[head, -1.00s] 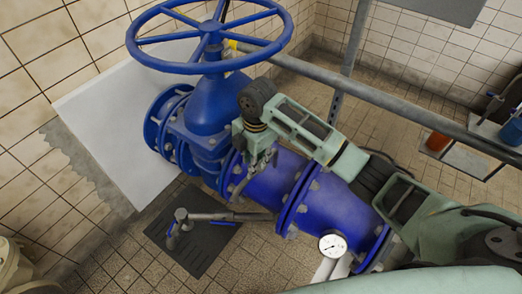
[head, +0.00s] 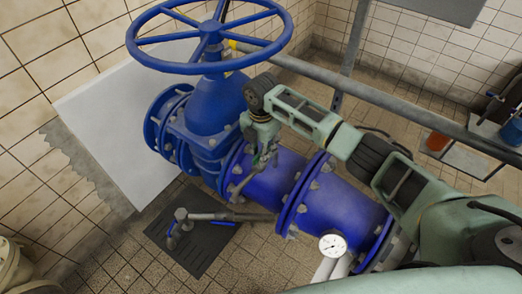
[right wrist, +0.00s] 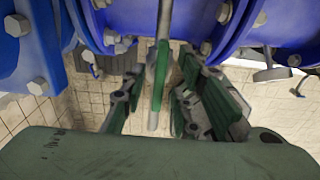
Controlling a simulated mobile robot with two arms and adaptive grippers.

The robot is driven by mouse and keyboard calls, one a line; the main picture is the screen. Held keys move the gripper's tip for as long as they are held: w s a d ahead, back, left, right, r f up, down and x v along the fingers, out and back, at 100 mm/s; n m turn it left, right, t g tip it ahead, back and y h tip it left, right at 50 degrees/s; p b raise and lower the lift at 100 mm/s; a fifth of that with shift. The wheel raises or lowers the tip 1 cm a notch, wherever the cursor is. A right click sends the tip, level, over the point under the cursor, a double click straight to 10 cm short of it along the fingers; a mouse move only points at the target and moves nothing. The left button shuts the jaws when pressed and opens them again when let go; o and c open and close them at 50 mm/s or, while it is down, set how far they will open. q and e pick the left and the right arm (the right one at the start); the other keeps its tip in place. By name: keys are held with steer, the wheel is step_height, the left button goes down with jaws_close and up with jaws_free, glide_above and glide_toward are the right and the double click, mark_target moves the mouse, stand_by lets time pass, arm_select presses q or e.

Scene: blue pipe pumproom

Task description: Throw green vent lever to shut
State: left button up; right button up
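The vent lever is a thin bar with a green grip (right wrist: 161,72). In the right wrist view it stands nearly upright in the picture, between my right gripper's fingers, with a grey end below the green part. My right gripper (right wrist: 160,88) is open around it, with visible gaps to the fingers on both sides. In the head view my right gripper (head: 265,158) points down just above the blue pipe (head: 325,205), near the flange beside the valve. The lever is hard to make out there, partly hidden by the gripper. My left gripper is not in view.
A large blue handwheel (head: 210,38) on the valve body stands left of my arm. A pressure gauge (head: 332,245) sits by the pipe's right end. A grey rail (head: 400,108) runs behind my arm. A grey pipe with a small tap (head: 182,216) lies over a dark floor plate.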

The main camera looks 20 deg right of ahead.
steer(key=shift+c, duration=0.4)
jaws_close()
